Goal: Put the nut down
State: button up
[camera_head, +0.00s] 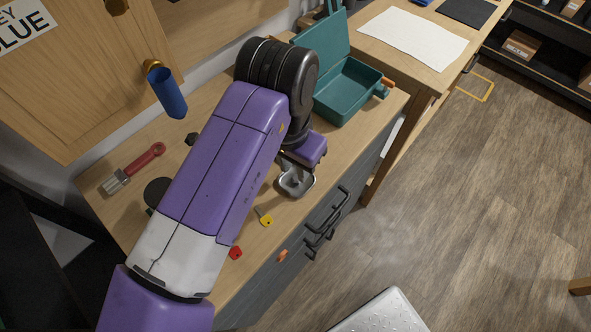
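My gripper (296,183) hangs from my purple arm over the front right part of the wooden counter top (242,245), close to its front edge. Its grey fingers point down and look near the surface. The view is too small and steep to tell whether they are open or shut, or whether they touch the counter. I cannot make out a nut between the fingers. A small dark object (191,139) lies at the back of the counter, left of my arm; I cannot tell what it is. My arm hides much of the counter's middle.
An open teal toolbox (347,95) stands right of my gripper. A yellow-headed key (266,220) and a red one (235,253) lie near the front edge. A red-handled brush (133,168) lies at left.

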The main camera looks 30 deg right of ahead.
notch_tip(320, 180, up, 8)
jog(key=shift+s+a+r, duration=0.25)
jog(key=shift+a, duration=0.2)
jog(key=shift+d, duration=0.1)
